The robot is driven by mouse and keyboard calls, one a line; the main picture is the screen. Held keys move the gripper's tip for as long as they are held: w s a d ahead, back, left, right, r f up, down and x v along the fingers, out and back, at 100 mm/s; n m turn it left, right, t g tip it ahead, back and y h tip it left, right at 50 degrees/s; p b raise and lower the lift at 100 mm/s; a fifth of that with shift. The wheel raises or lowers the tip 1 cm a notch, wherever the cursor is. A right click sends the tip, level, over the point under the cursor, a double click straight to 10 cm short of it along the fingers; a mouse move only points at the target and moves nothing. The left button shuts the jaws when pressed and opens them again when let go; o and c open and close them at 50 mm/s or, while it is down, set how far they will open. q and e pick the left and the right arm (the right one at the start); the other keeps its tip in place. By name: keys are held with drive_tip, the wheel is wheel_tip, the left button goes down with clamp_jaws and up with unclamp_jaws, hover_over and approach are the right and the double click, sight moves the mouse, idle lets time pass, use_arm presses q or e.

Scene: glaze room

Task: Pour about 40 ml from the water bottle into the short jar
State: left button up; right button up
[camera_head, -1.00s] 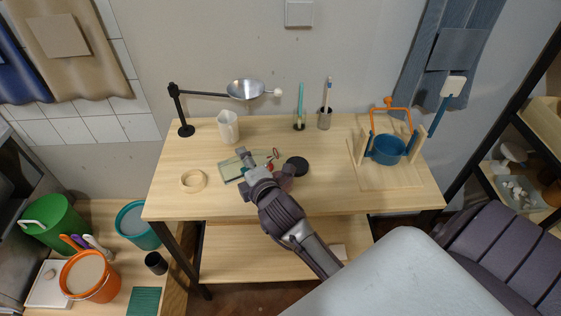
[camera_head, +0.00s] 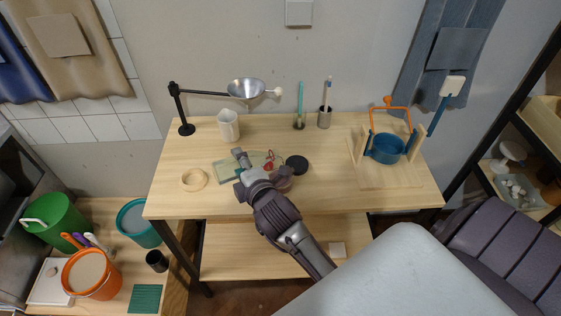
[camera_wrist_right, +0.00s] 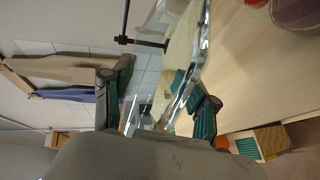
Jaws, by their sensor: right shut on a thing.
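My right gripper (camera_head: 243,168) is over the middle of the table, in front of the green mat. In the right wrist view its fingers (camera_wrist_right: 160,100) are shut on a clear, see-through thing, which looks like the water bottle (camera_wrist_right: 192,85). It slants across the view; its mouth and water level are hard to make out. In the head view the gripper hides most of it. A short pinkish see-through jar (camera_head: 286,180), probably the short jar, stands just right of the gripper, partly hidden by it. A similar jar shows at the wrist view's top right (camera_wrist_right: 296,12). My left gripper is not in view.
A tape ring (camera_head: 193,180) lies left, a black disc (camera_head: 297,164) right of the mat (camera_head: 224,173). A blue pot (camera_head: 387,149) stands right. The front left tabletop is clear.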

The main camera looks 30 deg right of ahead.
drive_tip(key=shift+w+a+r, duration=0.1)
drive_tip(key=shift+w+a, duration=0.1)
drive_tip(key=shift+a, duration=0.25)
drive_tip(key=shift+a, duration=0.1)
idle(0.8)
wheel_tip(320, 180, down, 4)
drive_tip(key=n+b, duration=0.2)
drive_tip(key=b, duration=0.2)
drive_tip(key=shift+a+r+h, duration=0.15)
drive_tip(key=shift+h, duration=0.25)
drive_tip(key=shift+d+r+n+h+p, duration=0.3)
drive_tip(key=shift+r+n+p, duration=0.05)
drive_tip(key=shift+r+n, duration=0.35)
drive_tip(key=shift+d+n+p, duration=0.2)
drive_tip(key=shift+n+p, duration=0.1)
drive_tip(key=shift+p, duration=0.05)
drive_tip(key=shift+s+d+n+h, duration=0.1)
drive_tip(key=shift+d+n+h, duration=0.05)
drive_tip(key=shift+n+h, duration=0.2)
